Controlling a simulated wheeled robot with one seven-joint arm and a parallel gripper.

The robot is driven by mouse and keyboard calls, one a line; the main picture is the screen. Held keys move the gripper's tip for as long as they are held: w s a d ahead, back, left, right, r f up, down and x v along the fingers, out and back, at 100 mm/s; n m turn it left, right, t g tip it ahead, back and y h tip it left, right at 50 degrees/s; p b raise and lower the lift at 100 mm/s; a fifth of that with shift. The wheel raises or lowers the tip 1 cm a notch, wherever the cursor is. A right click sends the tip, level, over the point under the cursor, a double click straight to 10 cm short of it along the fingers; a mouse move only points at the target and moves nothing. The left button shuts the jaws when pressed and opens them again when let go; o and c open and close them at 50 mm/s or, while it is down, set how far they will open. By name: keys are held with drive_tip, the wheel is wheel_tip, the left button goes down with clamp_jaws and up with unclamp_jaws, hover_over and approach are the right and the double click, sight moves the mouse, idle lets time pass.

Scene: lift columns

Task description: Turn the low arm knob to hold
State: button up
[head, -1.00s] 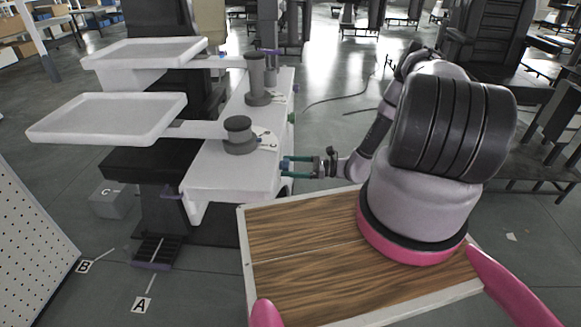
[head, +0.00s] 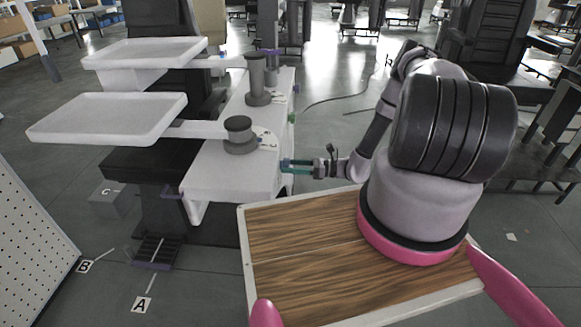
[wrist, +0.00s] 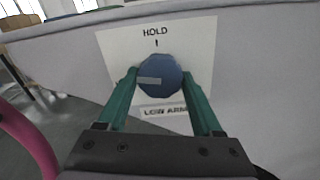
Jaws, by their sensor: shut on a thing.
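The low arm knob (wrist: 158,75) is a round blue dial with a grey pointer bar in the wrist view. It sits on a white label plate (wrist: 190,45) marked HOLD at the top with a tick, and LOW ARM below. The grey bar points left, away from the HOLD tick. My gripper (wrist: 158,82) has its green fingers on both sides of the knob and is shut on it. In the head view my gripper (head: 286,166) reaches the right side of the white console (head: 225,178), and the knob is hidden there.
The console carries a short grey post (head: 238,135) with a low tray (head: 108,117) and a taller post (head: 257,82) with another tray (head: 145,52). Open floor lies behind my arm.

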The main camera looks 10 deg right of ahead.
drive_tip(key=shift+s+r+m, duration=0.1)
drive_tip(key=shift+m, duration=7.6)
drive_tip(key=o, duration=1.3)
drive_tip(key=shift+d, duration=0.15)
drive_tip(key=v, duration=1)
drive_tip(key=shift+s+d, duration=0.15)
drive_tip(key=shift+d, duration=0.15)
